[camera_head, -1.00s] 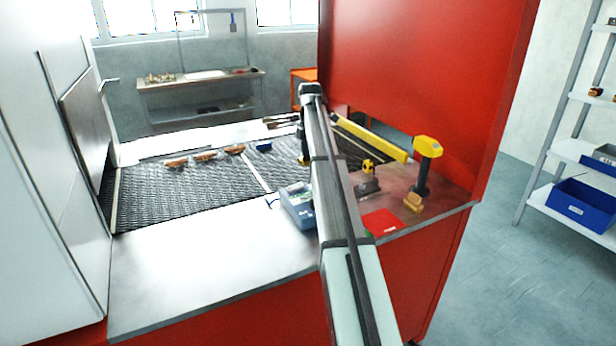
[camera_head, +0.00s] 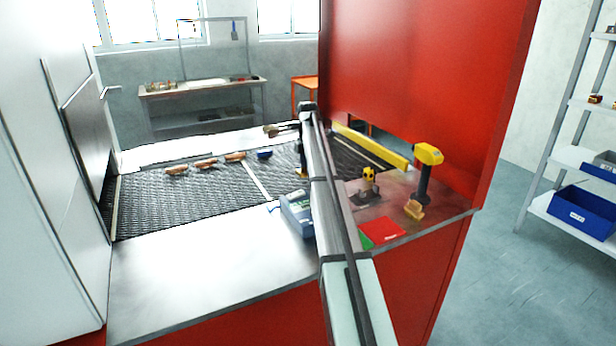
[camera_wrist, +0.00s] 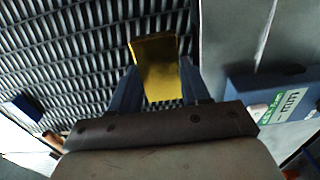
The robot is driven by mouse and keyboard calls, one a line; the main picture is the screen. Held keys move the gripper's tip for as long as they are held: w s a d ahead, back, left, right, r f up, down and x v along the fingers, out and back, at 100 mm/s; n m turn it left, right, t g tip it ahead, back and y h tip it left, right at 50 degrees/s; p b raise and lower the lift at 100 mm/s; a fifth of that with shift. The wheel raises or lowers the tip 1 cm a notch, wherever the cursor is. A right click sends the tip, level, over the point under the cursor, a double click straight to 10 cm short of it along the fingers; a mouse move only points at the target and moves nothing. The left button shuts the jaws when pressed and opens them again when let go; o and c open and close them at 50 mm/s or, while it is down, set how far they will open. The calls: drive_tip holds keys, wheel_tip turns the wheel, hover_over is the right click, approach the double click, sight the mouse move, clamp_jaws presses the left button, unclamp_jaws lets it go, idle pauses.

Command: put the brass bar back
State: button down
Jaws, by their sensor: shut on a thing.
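My gripper (camera_wrist: 160,88) is shut on the brass bar (camera_wrist: 158,62), a flat, shiny gold piece held between its two fingers in the wrist view. Behind the bar lies the dark mesh belt (camera_wrist: 75,45). In the head view my gripper hangs over the right part of the belt (camera_head: 190,200), partly covered by my arm. A small gold end of the bar shows low beneath the gripper there. I cannot tell whether the bar touches the belt.
Several brown pieces (camera_head: 206,163) and a blue block (camera_head: 264,154) lie on the belt's far side. A blue-grey box (camera_head: 297,213) stands at the near edge. A yellow-topped post (camera_head: 427,155), a small yellow-topped device (camera_head: 368,180) and a red card (camera_head: 384,229) are right of my arm.

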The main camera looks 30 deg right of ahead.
drive_tip(key=shift+f, duration=1.9)
drive_tip(key=shift+f, duration=0.1)
drive_tip(key=c, duration=0.5)
unclamp_jaws()
wheel_tip(320, 180, up, 12)
drive_tip(key=shift+r, duration=0.1)
